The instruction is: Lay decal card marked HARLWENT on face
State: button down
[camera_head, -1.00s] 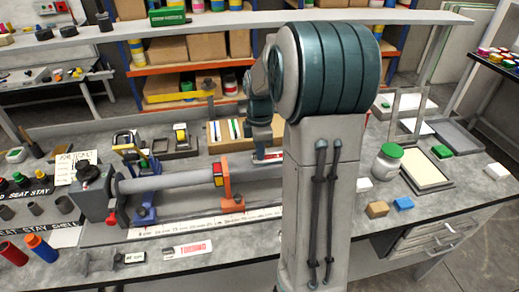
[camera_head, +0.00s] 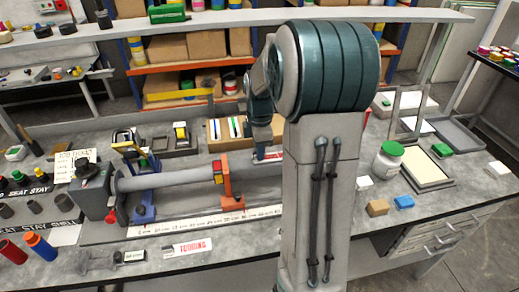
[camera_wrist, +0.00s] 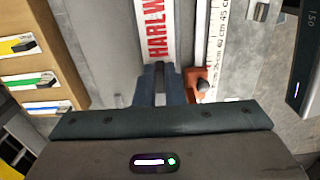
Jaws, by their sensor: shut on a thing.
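The decal card (camera_wrist: 155,30) is white with red lettering, and "HARLW" reads in the wrist view; its far end is cut off by the frame. My gripper (camera_wrist: 160,85) is shut on its near end. In the head view a little of the card (camera_head: 269,155) shows beside my arm, which hides most of it and the gripper. A grey tube (camera_head: 170,181) lies level in a fixture with a blue and an orange support (camera_head: 228,183). The card appears above or beyond the tube's right part; I cannot tell whether it touches anything.
A white ruler strip (camera_head: 205,223) runs along the fixture's front. Another card with red lettering (camera_head: 192,247) lies near the bench's front edge. Cardboard boxes (camera_head: 208,46) fill the back shelf.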

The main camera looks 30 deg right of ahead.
jog(key=shift+f, duration=0.1)
dwell(0.3)
jog(key=c, duration=1)
grip_release()
jog(key=shift+o, duration=0.2)
jog(key=shift+r+p, duration=2.4)
jog(key=shift+r, duration=0.65)
jog(key=shift+a, duration=0.1)
jog(key=s+a+r+m+t+b, duration=0.1)
jog(key=s+a+r+m+t, duration=0.1)
jog(key=s+a+m, duration=0.5)
jog(key=s+a+r+m+t+b, duration=0.1)
jog(key=s+a+r+m, duration=0.2)
jog(key=s+a+m, duration=0.4)
jog(key=s, duration=0.5)
jog(key=shift+r+m+t, duration=0.2)
jog(key=shift+m+t, duration=0.2)
